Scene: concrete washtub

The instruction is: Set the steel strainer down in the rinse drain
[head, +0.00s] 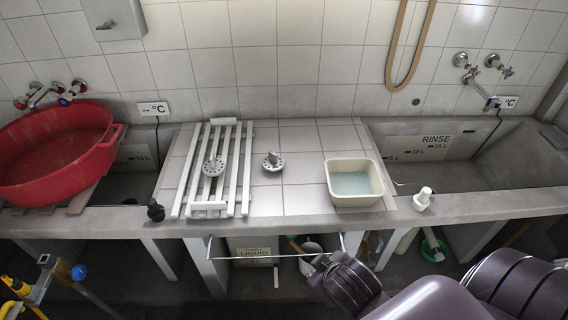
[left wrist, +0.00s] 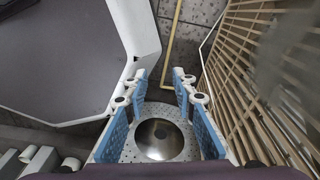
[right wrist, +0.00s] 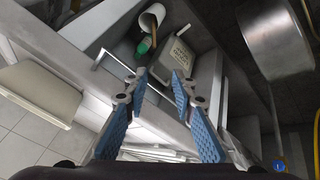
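Two small round grey pieces with holes around their rims are on the counter in the head view. One (head: 213,167) lies on the white slatted rack; the other (head: 272,161), with a grey knob, sits on the tiles to its right. My right gripper (right wrist: 160,75) is open and empty, facing the space below the counter. Neither gripper's fingers show in the head view.
A cream tub (head: 355,197) of liquid stands left of the rinse basin. A red tub (head: 60,150) fills the left side. A white stopper-like piece (head: 424,198) stands on the front ledge. A thin rail (head: 275,256) runs below the counter edge. Wooden slats (left wrist: 255,75) lie low.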

